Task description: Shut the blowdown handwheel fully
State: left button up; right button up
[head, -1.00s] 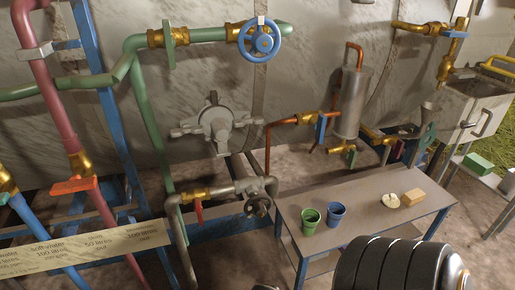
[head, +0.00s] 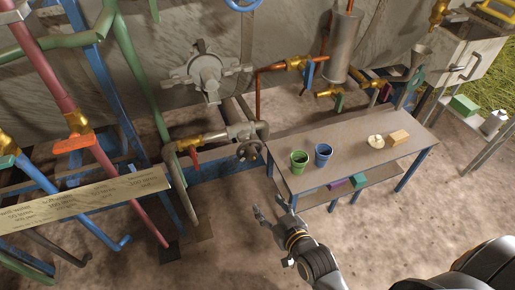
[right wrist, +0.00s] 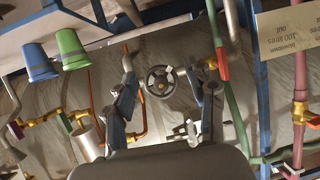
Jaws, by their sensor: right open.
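The blowdown handwheel (head: 249,151) is a small dark grey spoked wheel. It sits at the end of a grey pipe, left of the table. My right gripper (head: 270,211) is open and empty, below and in front of the wheel, apart from it in the head view. In the right wrist view, which is upside down, the handwheel (right wrist: 160,81) shows face-on between the two spread fingers (right wrist: 165,66). Whether it lies between them in depth I cannot tell. My left gripper is not in view.
A table (head: 350,155) with a green bucket (head: 299,162) and a blue bucket (head: 323,154) stands right of the wheel. A red-handled valve (head: 193,154) is close on its left. A label board (head: 85,200) stands at the left. The floor in front is clear.

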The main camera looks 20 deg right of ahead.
aim_at(253, 156)
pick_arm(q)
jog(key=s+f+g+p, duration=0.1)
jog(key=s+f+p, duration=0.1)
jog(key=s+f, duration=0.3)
pick_arm(e)
jog(key=w+r+t, duration=0.1)
jog(key=w, duration=0.3)
jog(key=w+r+t+h+b, duration=0.1)
jog(key=w+t, duration=0.1)
jog(key=w, duration=0.3)
jog(key=w+r+m+t+b, duration=0.1)
jog(key=w, duration=0.4)
jog(key=shift+d+r, duration=0.1)
jog(key=shift+r, duration=0.3)
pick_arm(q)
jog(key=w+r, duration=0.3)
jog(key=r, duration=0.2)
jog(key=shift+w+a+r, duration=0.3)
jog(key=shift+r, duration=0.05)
pick_arm(e)
jog(key=shift+w, duration=0.65)
jog(key=c, duration=1.1)
